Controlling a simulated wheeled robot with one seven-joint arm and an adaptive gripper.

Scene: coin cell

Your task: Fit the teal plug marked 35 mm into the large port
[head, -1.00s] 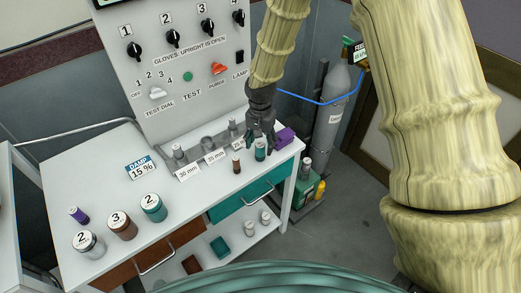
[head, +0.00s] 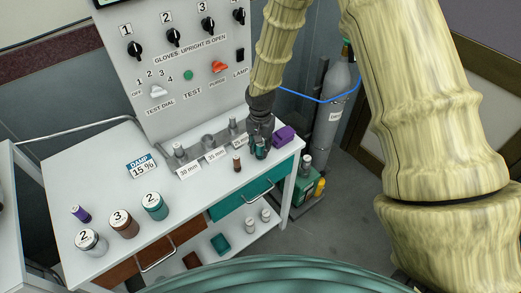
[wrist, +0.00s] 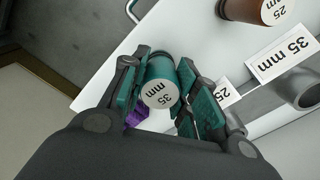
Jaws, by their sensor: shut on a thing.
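The teal plug (head: 260,154) stands at the right end of the white bench top. Its white end reads 35 mm in the wrist view (wrist: 160,94). My gripper (wrist: 161,88) is shut on it, with one finger on each side; in the head view my gripper (head: 259,146) comes down from above and partly hides the plug. The port behind the 35 mm label (head: 216,155) is a grey open tube (head: 208,142), left of my gripper. Part of that tube also shows in the wrist view (wrist: 306,90), at the right edge.
A brown plug (head: 237,163), marked 25 mm in the wrist view, stands left of my gripper. A purple object (head: 283,135) lies close on the right. Other grey ports (head: 179,151) line the panel's foot. Several jars and a purple item (head: 80,213) stand at the bench's left.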

